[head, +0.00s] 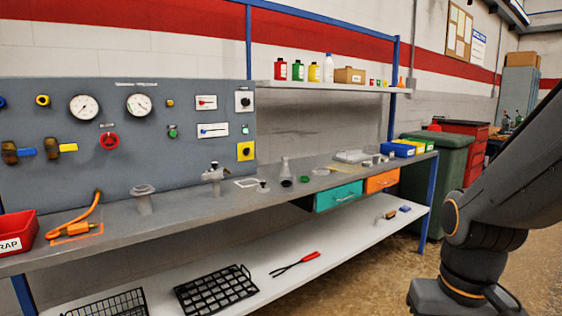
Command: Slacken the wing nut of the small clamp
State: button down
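Two grey vacuum fittings stand on the grey bench top in the head view. The smaller fitting (213,177) is right of centre of the panel, with a light collar near its top and a small dark piece above it. This may be the small clamp, but its wing nut is too small to make out. The wider flanged fitting (144,198) stands to its left. My arm shows dark at the right edge. My gripper is out of view, and nothing of mine is near the fittings.
A control panel (70,180) with gauges and valves stands behind the fittings. An orange hose tool (80,227) and a red scrap bin (18,232) are at left. A clear bottle (285,170) and small parts stand right. The floor (385,265) before the bench is clear.

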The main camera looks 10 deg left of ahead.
aim_at(205, 177)
jog(key=z, duration=0.25)
jog(key=i, duration=0.7)
jog(key=u, duration=0.55)
jog(key=i, duration=0.8)
jog(key=u, duration=0.65)
